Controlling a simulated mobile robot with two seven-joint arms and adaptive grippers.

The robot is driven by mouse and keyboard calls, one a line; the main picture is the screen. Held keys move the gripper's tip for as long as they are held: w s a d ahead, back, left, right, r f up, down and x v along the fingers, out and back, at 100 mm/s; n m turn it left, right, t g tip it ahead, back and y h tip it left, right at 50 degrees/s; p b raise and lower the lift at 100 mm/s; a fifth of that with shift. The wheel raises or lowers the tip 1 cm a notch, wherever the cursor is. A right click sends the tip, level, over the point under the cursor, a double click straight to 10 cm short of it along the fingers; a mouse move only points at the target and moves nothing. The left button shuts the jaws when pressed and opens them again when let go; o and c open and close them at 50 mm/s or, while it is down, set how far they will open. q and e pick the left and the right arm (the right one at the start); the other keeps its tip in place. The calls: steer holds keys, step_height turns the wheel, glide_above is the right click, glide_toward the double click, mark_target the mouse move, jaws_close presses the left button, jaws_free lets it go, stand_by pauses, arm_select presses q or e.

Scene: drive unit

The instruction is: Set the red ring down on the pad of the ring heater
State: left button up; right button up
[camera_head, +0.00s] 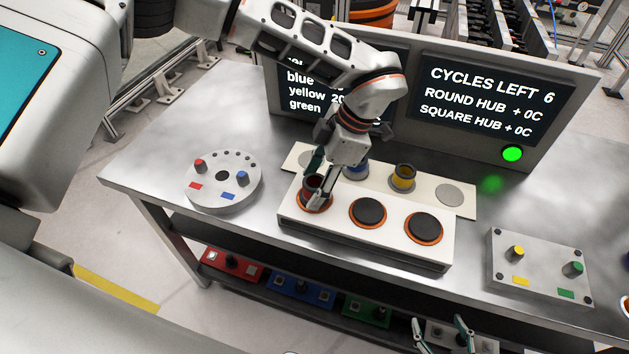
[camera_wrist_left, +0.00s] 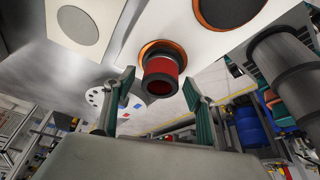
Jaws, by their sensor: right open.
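The white ring heater (camera_head: 342,238) has three round dark pads with orange rims. The red ring (camera_head: 311,186) stands upright on the left pad (camera_head: 314,203), and it also shows in the left wrist view (camera_wrist_left: 161,75). My left gripper (camera_head: 318,180) is at the ring, with one finger on each side. In the left wrist view its fingers (camera_wrist_left: 158,82) are spread, with gaps between them and the ring. Part of the ring is hidden by the gripper in the head view. My right gripper (camera_head: 443,333) is open and empty at the bottom, in front of the table.
A round grey fixture (camera_head: 222,180) stands left and a square grey fixture (camera_head: 538,266) right. A display (camera_head: 497,95) stands at the back.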

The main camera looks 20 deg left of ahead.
arm_select(q)
steer(key=shift+r, duration=0.1)
steer(key=v, duration=1.2)
step_height(320, 180, up, 8)
steer(key=p, duration=0.3)
stand_by(0.7)
stand_by(0.9)
